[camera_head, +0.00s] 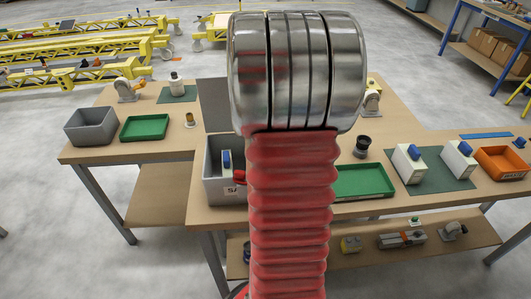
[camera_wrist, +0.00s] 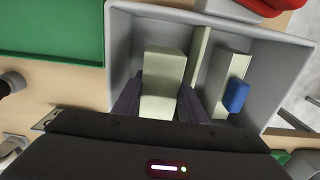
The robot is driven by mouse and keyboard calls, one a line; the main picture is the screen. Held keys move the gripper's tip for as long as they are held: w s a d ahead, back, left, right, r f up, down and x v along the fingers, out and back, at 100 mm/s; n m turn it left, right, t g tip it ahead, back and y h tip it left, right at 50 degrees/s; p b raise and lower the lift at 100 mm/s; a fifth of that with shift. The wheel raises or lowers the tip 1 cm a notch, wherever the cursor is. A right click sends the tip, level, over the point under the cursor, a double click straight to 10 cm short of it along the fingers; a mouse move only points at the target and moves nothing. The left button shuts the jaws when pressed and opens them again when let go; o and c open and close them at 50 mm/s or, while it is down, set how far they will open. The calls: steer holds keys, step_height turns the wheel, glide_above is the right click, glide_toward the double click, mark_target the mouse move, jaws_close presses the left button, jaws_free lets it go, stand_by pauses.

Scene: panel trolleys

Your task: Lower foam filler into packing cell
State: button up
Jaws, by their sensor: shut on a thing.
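In the wrist view, my gripper (camera_wrist: 160,88) is shut on a pale block, the foam filler (camera_wrist: 165,68), with one dark finger on each side. The filler overlaps the inside of a grey packing box (camera_wrist: 132,20); how deep it sits is hard to tell. A pale upright divider (camera_wrist: 201,50) stands to the right of the filler, with a narrow gap between. Beyond it is a white item with a blue part (camera_wrist: 236,95). In the head view the box (camera_head: 227,192) stands on the bench, and my arm hides the gripper and the filler.
A green tray (camera_head: 362,180) lies right of the box, behind my arm, and shows at upper left in the wrist view (camera_wrist: 50,30). White items with blue parts (camera_head: 409,163) stand on a green mat further right. An orange bin (camera_head: 502,163) is at far right.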

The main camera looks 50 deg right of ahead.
steer(key=shift+f, duration=2.05)
steer(key=shift+f, duration=0.5)
steer(key=o, duration=1.3)
step_height(320, 180, up, 14)
steer(key=shift+f, duration=0.15)
